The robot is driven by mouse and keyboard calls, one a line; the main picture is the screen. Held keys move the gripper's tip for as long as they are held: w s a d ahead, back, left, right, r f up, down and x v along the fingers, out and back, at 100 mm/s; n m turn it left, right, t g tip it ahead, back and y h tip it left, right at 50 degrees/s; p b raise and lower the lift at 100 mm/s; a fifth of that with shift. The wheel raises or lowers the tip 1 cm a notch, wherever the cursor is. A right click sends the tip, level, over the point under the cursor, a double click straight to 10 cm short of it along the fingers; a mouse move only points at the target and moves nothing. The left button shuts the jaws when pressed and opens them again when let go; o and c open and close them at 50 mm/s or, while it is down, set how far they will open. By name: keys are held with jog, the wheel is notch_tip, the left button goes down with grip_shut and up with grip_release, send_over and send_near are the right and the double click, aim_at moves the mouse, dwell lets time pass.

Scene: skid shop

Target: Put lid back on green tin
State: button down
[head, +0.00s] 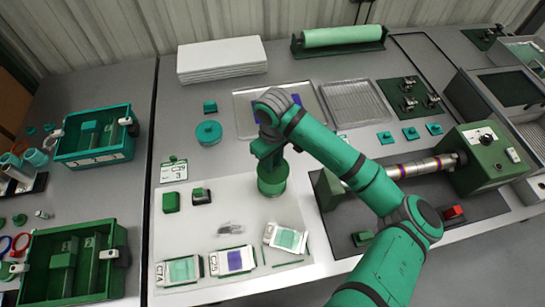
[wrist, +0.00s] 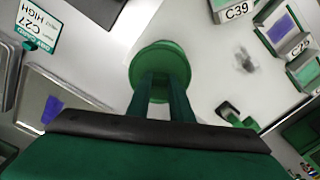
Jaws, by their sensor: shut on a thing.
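The green tin (head: 272,187) stands upright on the pale mat, right below my gripper (head: 270,160) in the head view. In the wrist view my gripper (wrist: 162,88) points down with its two fingers close together, shut on the round green lid (wrist: 160,60). The lid is over the tin's top, and the tin's body is mostly hidden beneath it there. I cannot tell whether the lid sits fully down on the rim. My fingers and wrist hide part of the lid in both views.
A teal round lidded thing (head: 208,132) is at the back left. A green block (head: 171,202) and labelled packets (head: 233,260) lie on the mat left and in front. A green machine with a metal shaft (head: 415,168) stands close on the right.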

aim_at(272, 175)
jog(key=shift+s+a+f, duration=0.2)
jog(key=shift+s+f, duration=0.05)
jog(key=shift+f, duration=0.45)
jog(key=shift+s+a+f, duration=0.15)
jog(key=shift+s+f, duration=0.1)
jog(key=shift+f, duration=1.15)
jog(key=shift+w+d+f, duration=0.1)
jog(key=shift+f, duration=0.75)
jog(key=shift+w, duration=0.15)
jog(key=shift+a, duration=0.2)
jog(key=shift+s+d, duration=0.3)
jog(key=shift+s, duration=0.05)
jog(key=shift+a, duration=0.1)
jog(key=shift+w+f, duration=0.15)
jog(key=shift+w, duration=0.15)
